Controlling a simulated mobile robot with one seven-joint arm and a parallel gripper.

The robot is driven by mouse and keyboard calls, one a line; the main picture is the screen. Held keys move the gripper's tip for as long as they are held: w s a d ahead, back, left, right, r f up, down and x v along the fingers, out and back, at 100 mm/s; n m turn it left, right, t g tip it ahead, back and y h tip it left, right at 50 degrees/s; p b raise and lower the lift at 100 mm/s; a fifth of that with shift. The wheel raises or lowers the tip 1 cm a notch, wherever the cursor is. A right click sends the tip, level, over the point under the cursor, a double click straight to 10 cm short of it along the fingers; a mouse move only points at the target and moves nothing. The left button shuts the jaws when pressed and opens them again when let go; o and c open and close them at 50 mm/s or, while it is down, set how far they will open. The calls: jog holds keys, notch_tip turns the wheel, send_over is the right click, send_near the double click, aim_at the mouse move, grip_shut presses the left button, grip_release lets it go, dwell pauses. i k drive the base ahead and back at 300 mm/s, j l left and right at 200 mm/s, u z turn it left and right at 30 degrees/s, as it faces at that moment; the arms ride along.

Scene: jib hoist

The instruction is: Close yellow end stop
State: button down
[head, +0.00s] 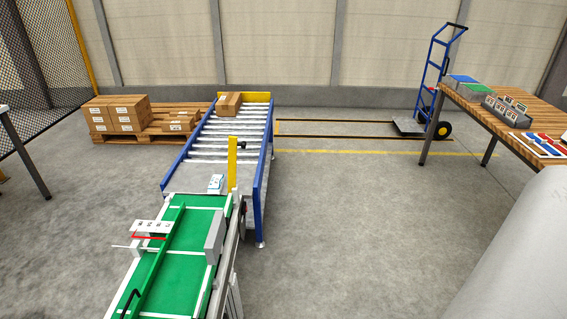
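A yellow bar (232,162) stands upright where the green belt conveyor (170,285) meets the roller conveyor (208,148). A black knob (241,146) sticks out to the right near its top. The bar stands near the right side and does not lie across the lane. A second yellow piece, a low plate (258,97), runs across the far end of the roller conveyor. My gripper is not in this view.
A cardboard box (229,104) sits at the far end of the rollers. A small white-and-teal box (216,183) lies near the junction. A pallet (160,127) with boxes stands left; a blue hand truck (436,90) and wooden table (478,100) stand right. Floor between is clear.

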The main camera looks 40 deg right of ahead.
aim_at(233, 144)
jog(key=z, duration=0.85)
jog(key=i+l, duration=0.25)
jog(key=i, duration=0.15)
jog(key=i+l, duration=0.25)
jog(key=i, duration=0.2)
jog(key=j+u, duration=0.05)
